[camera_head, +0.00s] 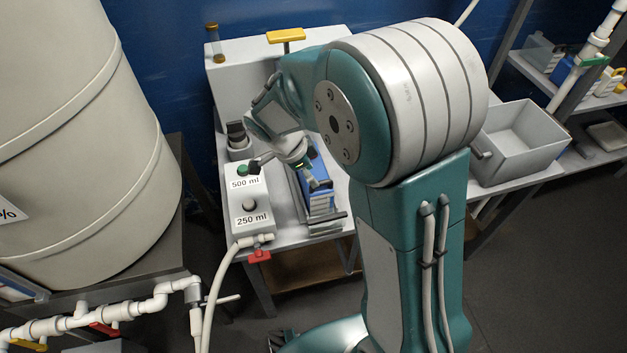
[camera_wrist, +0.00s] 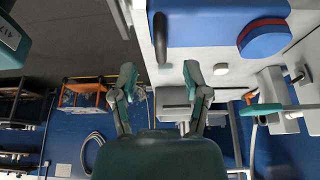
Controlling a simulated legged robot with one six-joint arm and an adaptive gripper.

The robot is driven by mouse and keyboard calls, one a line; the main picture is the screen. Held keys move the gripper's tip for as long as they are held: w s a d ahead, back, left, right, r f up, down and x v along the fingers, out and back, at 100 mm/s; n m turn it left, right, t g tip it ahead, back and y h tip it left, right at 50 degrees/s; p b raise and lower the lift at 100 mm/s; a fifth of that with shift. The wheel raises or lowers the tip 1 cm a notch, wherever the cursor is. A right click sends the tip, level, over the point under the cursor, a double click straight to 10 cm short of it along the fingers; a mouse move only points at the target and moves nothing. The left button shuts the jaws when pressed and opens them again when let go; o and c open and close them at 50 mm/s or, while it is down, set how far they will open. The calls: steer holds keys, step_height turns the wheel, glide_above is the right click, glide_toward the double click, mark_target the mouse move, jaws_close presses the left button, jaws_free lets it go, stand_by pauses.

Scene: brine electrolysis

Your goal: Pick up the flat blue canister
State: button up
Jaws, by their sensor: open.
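A blue box-like thing (camera_head: 319,196), which looks like the flat blue canister, sits in a grey holder on the worktable in the head view, partly hidden by my arm. In the wrist view a flat blue body (camera_wrist: 215,22) with a round blue cap with a red rim (camera_wrist: 264,38) lies at the top, cut by the frame edge. My gripper (camera_head: 288,172) is over the table, close to the blue thing and the button box. In the wrist view my gripper (camera_wrist: 159,76) has its two fingers spread with nothing between them. I cannot tell whether a finger touches anything.
A button box (camera_head: 245,191) labelled 500 ml and 250 ml stands just left of the blue thing. A large beige tank (camera_head: 95,150) fills the left. A grey open bin (camera_head: 518,150) and a shelf with blue and yellow containers (camera_head: 566,70) are at the right.

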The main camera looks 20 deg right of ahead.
mark_target(319, 181)
steer(key=x, duration=0.5)
steer(key=shift+w+d+f, duration=0.1)
steer(key=shift+d+f, duration=0.2)
steer(key=shift+d, duration=0.05)
jaws_close()
